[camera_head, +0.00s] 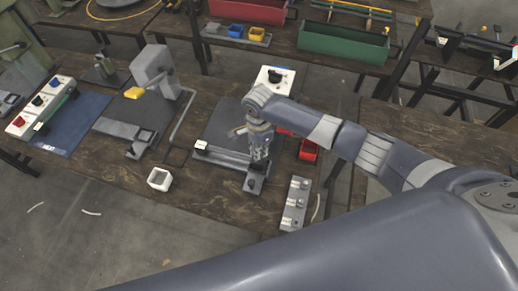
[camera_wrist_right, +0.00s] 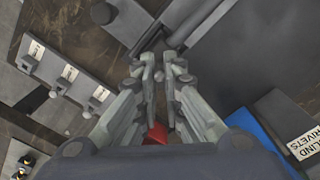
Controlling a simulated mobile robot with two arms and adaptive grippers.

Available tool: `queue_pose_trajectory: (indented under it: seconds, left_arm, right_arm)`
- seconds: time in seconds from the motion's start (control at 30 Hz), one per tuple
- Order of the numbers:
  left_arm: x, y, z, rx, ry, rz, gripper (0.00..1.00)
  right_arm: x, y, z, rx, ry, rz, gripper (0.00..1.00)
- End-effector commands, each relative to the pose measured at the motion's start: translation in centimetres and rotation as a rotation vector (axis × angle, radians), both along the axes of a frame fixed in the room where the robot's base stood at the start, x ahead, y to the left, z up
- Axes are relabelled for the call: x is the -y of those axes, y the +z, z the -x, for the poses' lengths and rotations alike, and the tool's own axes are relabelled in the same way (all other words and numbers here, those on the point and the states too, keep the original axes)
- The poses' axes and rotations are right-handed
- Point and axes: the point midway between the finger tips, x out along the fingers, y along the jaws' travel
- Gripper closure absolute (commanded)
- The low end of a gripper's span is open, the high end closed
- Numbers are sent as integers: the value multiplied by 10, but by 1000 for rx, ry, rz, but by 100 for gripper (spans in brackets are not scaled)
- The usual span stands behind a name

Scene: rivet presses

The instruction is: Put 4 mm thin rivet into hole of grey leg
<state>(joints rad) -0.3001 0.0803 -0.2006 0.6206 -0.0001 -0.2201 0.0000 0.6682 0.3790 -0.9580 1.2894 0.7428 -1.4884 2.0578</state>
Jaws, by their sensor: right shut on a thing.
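My right gripper (camera_head: 258,168) points down over the dark mat at the middle workstation, close above a grey metal fixture (camera_head: 222,154). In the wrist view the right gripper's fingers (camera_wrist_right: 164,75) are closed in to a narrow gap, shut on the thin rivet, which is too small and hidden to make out. A grey bar, likely part of the grey leg (camera_wrist_right: 185,22), lies beyond the fingertips in the wrist view. Its hole cannot be made out. My left gripper is not in view.
A grey block with labelled spots (camera_head: 295,203) stands right of the gripper. It also shows in the wrist view (camera_wrist_right: 63,75). A red bin (camera_head: 308,150) is close by. A white box (camera_head: 159,179) stands left.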

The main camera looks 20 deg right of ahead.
Motion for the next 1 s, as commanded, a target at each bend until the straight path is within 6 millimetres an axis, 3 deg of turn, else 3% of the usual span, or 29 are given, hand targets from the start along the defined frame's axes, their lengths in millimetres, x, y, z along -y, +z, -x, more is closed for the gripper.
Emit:
queue_pose_trajectory:
  seconds: [1.0]
  left_arm:
    - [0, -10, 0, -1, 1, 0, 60]
  right_arm:
    - [0, -26, 0, 0, 0, -1, 100]
